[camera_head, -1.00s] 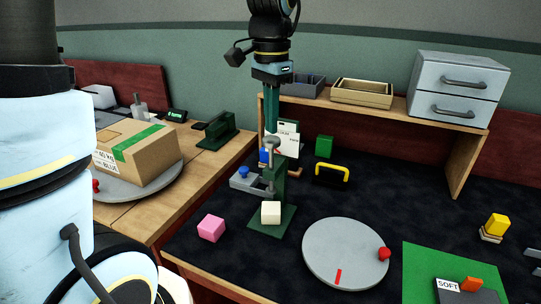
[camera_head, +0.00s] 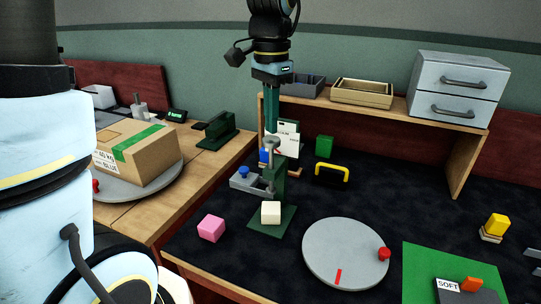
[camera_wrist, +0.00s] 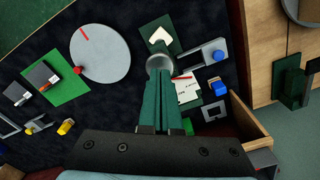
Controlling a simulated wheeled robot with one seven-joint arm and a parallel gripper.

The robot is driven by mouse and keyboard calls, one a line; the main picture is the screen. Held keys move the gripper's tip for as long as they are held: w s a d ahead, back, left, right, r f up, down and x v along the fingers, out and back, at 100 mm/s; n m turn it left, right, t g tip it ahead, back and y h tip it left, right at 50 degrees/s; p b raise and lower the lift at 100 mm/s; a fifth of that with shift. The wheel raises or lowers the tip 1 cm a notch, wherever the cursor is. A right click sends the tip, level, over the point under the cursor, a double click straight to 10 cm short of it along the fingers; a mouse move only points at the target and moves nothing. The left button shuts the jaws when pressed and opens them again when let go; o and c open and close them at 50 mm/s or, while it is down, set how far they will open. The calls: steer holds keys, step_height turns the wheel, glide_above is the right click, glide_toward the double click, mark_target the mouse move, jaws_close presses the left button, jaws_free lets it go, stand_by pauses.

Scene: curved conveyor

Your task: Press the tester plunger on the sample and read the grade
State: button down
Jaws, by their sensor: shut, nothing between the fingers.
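The tester has a dark green base plate (camera_head: 265,230), a green post and a grey round-topped plunger (camera_head: 271,145). The cream block sample (camera_head: 271,212) stands on the base below the plunger. It also shows in the wrist view (camera_wrist: 160,36), partly hidden. A white card with a red pointer (camera_wrist: 188,88) is behind the post; its text is too small to read. My gripper (camera_head: 271,131) is shut and empty, pointing down just above the plunger's knob. In the wrist view the fingertips (camera_wrist: 160,78) overlap the knob (camera_wrist: 159,62); I cannot tell whether they touch.
A pink cube (camera_head: 211,228) lies left of the tester. A grey turntable (camera_head: 330,270) with a red knob is to the right, beside a green mat (camera_head: 425,260). A grey fixture with a blue knob (camera_head: 244,172) and a yellow-handled block (camera_head: 331,172) stand behind. A shelf (camera_head: 400,112) spans the back.

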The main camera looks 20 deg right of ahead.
mark_target(271, 139)
steer(key=shift+f, duration=0.2)
steer(key=shift+f+b, duration=2.15)
steer(key=shift+f, duration=1.35)
step_height(271, 139, up, 9)
steer(key=p, duration=0.8)
steer(key=a+f+n, duration=0.2)
steer(key=a+n, duration=0.2)
steer(key=a, duration=0.4)
steer(key=a+f+n+t, duration=0.1)
steer(key=a+f+n, duration=0.2)
steer(key=a, duration=0.6)
steer(key=w+a+f+n, duration=0.1)
steer(key=a+f+n, duration=0.2)
steer(key=a+n, duration=0.3)
steer(key=shift+a+n+t, duration=0.3)
steer(key=shift+a, duration=0.9)
